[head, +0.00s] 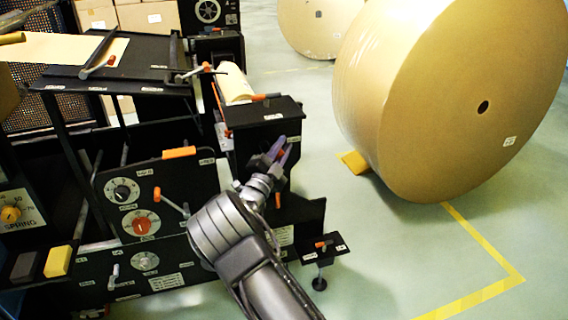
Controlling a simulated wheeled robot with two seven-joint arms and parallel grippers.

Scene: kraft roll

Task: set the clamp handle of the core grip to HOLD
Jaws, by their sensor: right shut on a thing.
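My right gripper (279,150) comes up from the bottom middle and is at the front face of a black housing (240,114) on the machine. Its fingers are shut on a small orange-tipped handle (281,154), which I take to be the clamp handle of the core grip. The fingers hide most of the handle. Small white labels sit near it, too small to read, so I cannot tell which mark the handle points at. My left gripper is not in view.
A large kraft roll (440,95) stands on the floor at the right, with a yellow chock (354,162) against it. Left of my arm is a panel with a dial (122,190) and a red knob (140,224). A small bracket (323,248) juts out to the right of my arm.

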